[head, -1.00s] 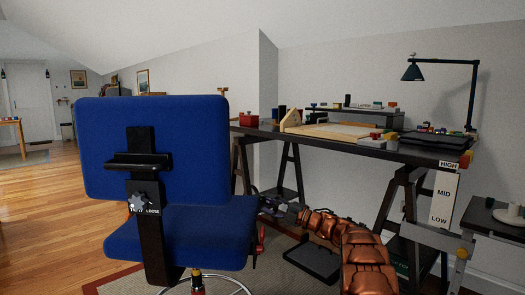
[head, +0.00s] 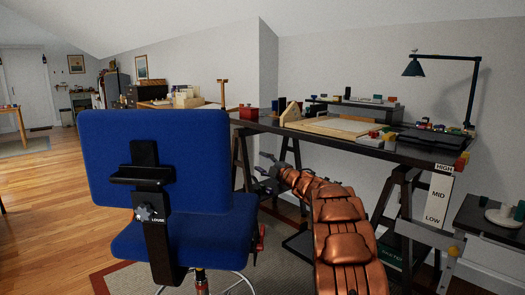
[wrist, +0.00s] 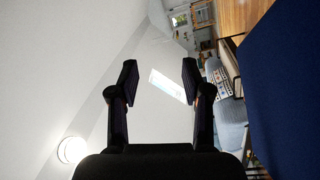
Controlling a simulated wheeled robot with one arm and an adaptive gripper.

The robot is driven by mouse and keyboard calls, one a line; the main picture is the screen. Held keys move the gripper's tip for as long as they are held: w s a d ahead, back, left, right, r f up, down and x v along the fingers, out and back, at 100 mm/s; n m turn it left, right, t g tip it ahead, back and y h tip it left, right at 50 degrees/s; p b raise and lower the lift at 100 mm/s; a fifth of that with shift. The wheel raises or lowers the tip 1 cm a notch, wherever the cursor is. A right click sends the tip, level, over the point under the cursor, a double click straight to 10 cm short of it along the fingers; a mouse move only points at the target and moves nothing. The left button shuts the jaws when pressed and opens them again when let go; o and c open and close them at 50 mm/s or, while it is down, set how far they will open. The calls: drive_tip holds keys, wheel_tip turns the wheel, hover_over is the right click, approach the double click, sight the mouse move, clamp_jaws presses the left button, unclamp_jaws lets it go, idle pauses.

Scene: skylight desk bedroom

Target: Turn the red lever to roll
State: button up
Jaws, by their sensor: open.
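The blue office chair (head: 155,160) stands at the left of the head view with its back towards me. A small red lever (head: 262,236) shows at the right side of its seat, partly hidden by the seat's edge. A star-shaped knob (head: 146,214) marked LOOSE sits on the back bracket. My gripper (head: 262,169) is to the right of the chair back, above and apart from the red lever. In the wrist view my gripper (wrist: 160,78) is open, with nothing between its fingers. The chair's blue surface (wrist: 293,80) fills that view's right side; the lever is not visible there.
A dark desk (head: 330,138) on trestle legs stands behind my arm, carrying a board and small objects. A height scale (head: 437,195) marked HIGH, MID and LOW hangs at its right end. A small side table (head: 490,225) is at far right. Wooden floor is open at left.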

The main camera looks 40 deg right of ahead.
wheel_tip(320, 180, up, 3)
drive_tip(key=shift+w+a+f+m+h+p, duration=0.1)
drive_tip(key=shift+m+h+p, duration=0.45)
drive_tip(key=shift+m+h, duration=0.2)
